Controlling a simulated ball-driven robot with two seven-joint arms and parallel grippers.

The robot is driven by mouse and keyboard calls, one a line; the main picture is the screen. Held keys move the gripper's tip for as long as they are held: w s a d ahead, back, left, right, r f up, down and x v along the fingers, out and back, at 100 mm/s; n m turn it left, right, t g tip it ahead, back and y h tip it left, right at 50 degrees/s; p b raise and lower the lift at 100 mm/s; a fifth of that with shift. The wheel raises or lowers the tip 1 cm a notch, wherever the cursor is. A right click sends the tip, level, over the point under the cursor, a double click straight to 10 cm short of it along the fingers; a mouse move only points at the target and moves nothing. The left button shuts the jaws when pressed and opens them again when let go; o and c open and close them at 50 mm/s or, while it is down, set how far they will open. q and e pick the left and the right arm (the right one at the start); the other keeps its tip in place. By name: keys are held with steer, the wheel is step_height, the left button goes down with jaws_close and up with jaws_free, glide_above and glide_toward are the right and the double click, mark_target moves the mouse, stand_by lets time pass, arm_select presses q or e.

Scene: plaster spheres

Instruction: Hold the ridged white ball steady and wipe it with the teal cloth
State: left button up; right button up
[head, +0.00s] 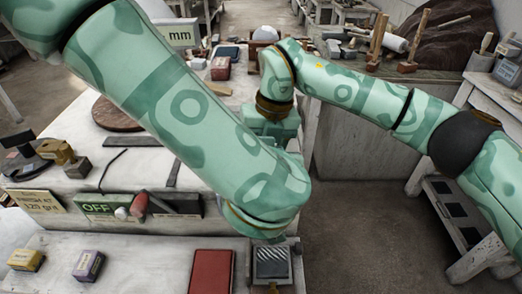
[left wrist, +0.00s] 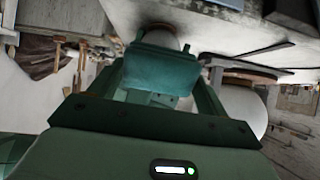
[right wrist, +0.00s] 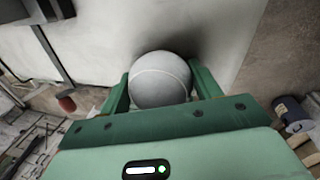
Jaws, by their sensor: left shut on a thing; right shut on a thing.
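The ridged white ball (right wrist: 160,80) sits between the fingers of my right gripper (right wrist: 162,98), which is shut on it. A thin raised line runs across the ball's face. My left gripper (left wrist: 160,82) is shut on the teal cloth (left wrist: 164,66), which looks like a folded pad. A pale rounded surface (left wrist: 161,36) shows just behind the cloth; I cannot tell whether it is the held ball or whether they touch. In the head view my left arm hides the ball, the cloth and both sets of fingertips.
The white bench holds a dark round turntable (head: 117,114), a green OFF panel (head: 97,208) and small boxes. A red book (head: 212,271) and a small striped box (head: 272,264) lie at the front. Open floor (head: 350,230) lies right of the bench.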

arm_select(q)
steer(key=shift+d, duration=0.15)
steer(key=shift+w+f, duration=0.3)
steer(key=shift+w, duration=0.2)
stand_by(1.3)
steer(key=shift+s+d, duration=0.15)
steer(key=shift+d, duration=0.95)
steer(key=shift+a, duration=0.1)
